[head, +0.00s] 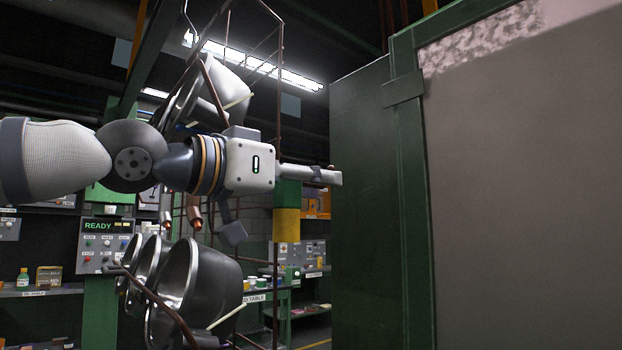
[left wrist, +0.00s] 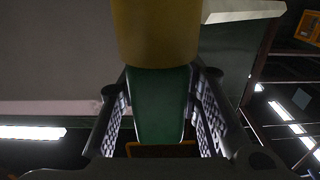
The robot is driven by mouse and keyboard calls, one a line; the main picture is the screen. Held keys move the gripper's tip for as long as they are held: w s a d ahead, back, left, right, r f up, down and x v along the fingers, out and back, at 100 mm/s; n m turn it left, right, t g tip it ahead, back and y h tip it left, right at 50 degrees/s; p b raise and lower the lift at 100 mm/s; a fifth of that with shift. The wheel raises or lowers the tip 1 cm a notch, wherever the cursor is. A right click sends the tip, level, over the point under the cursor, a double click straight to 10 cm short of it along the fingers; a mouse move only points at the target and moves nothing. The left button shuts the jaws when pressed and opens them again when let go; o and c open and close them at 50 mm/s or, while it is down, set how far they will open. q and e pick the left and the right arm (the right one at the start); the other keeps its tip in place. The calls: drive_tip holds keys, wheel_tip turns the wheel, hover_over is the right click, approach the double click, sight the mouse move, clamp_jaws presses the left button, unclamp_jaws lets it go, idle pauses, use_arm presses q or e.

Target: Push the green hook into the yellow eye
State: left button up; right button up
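The green hook (head: 288,194) shows in the head view as a blocky green piece just below the fingers of my left gripper (head: 325,175). The yellow eye (head: 286,225) is directly under it, with no gap visible between them. In the left wrist view the green piece (left wrist: 160,105) stands between the two fingers of the left gripper (left wrist: 162,95), which appear shut on its sides. The yellow piece (left wrist: 156,35) meets it at the top of that picture. The hook's upper end is behind the finger in the head view. My right gripper is not in view.
Metal pots (head: 205,285) hang on a brown wire rack (head: 278,100) around and behind my left arm. A large green-framed panel (head: 375,180) stands close right of the fingertips. A control box marked READY (head: 98,240) and shelves are farther back.

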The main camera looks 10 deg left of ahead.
use_arm(q)
drive_tip(key=v, duration=1.2)
